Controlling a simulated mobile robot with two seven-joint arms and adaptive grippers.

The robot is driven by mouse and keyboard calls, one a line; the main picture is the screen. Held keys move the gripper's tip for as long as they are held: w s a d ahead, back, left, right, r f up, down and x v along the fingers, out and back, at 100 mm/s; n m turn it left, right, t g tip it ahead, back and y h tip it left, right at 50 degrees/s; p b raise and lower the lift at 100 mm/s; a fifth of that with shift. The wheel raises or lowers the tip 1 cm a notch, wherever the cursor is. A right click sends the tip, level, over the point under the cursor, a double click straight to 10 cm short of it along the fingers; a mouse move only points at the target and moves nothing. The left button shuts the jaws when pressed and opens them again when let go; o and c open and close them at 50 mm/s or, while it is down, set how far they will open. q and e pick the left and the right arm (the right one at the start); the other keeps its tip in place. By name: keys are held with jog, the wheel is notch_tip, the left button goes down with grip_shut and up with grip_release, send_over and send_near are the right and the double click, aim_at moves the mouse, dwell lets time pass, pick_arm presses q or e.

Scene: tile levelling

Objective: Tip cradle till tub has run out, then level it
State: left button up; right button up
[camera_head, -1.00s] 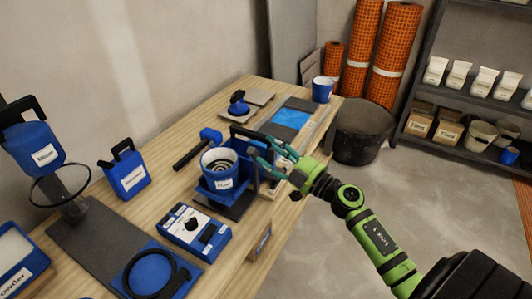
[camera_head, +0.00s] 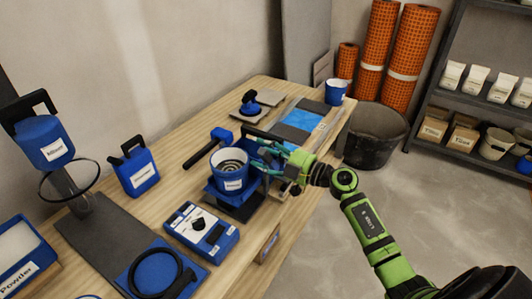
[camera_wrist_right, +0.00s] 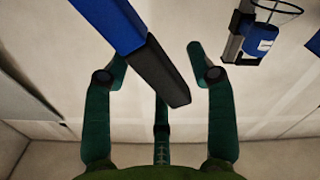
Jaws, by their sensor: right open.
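A blue tub (camera_head: 231,179) with a white label sits upright in a blue cradle (camera_head: 214,196) on the wooden bench, on a dark base. I see concentric rings inside the tub; whether it holds anything is unclear. The cradle's lever, with a black grip (camera_head: 262,134), rises at its back right. My right gripper (camera_head: 267,156) is open beside the cradle's right side. In the right wrist view the black grip (camera_wrist_right: 157,70) on its blue bar (camera_wrist_right: 108,22) lies between the spread fingers, and I see no finger closed on it. My left gripper is not in view.
A blue device with a dial (camera_head: 200,232) stands in front of the cradle, and a blue-black mallet (camera_head: 207,147) lies behind it. A blue jug (camera_head: 134,172) and a mixer-like stand (camera_head: 45,145) are at left. A black bucket (camera_head: 375,135) stands on the floor beyond the bench.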

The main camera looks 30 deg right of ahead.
grip_shut()
jog(key=shift+r, duration=0.1)
